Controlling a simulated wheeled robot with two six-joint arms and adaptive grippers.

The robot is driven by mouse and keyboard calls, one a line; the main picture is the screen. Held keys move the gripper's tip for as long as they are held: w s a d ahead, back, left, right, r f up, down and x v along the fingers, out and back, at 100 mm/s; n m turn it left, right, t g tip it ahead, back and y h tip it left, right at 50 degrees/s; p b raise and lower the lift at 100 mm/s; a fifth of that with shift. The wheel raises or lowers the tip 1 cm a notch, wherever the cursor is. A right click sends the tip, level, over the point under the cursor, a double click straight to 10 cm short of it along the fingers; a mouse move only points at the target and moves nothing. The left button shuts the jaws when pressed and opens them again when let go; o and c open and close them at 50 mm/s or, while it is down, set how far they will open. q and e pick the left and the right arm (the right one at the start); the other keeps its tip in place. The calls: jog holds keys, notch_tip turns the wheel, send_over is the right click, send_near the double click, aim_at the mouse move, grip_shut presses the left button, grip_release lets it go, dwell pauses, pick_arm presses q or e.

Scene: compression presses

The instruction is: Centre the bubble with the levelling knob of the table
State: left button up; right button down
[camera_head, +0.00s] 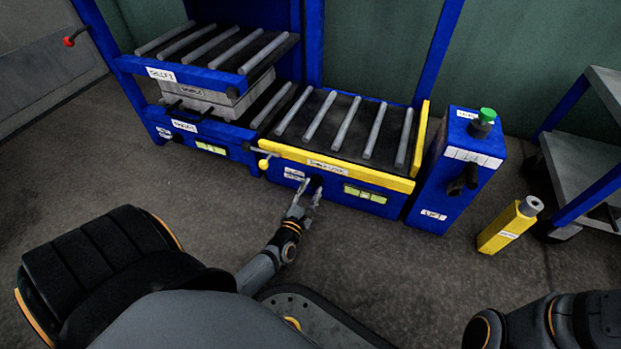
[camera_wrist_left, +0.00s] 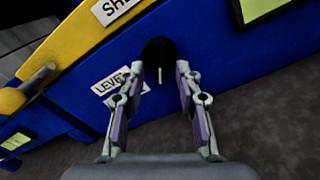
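The black levelling knob (camera_head: 317,180) is on the blue front of the roller table (camera_head: 340,166), beside a small white label; in the left wrist view the knob (camera_wrist_left: 159,51) is dark with a pale pointer mark below it. My left gripper (camera_head: 309,192) is open in front of the knob. In the left wrist view its fingertips (camera_wrist_left: 160,69) are apart at either side of the knob's lower part; I cannot tell whether they touch it. The yellow-green level window (camera_head: 365,194) is right of the knob; its bubble is too small to make out. My right gripper is out of view.
A yellow rail (camera_head: 340,171) runs above the knob. A yellow-ended lever (camera_head: 264,163) sticks out at left. A blue control box (camera_head: 462,170) with a green button and a yellow post (camera_head: 508,226) stand at right.

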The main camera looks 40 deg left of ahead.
pick_arm(q)
notch_tip(320, 180, up, 10)
jog(key=shift+r, duration=0.1)
dwell(0.5)
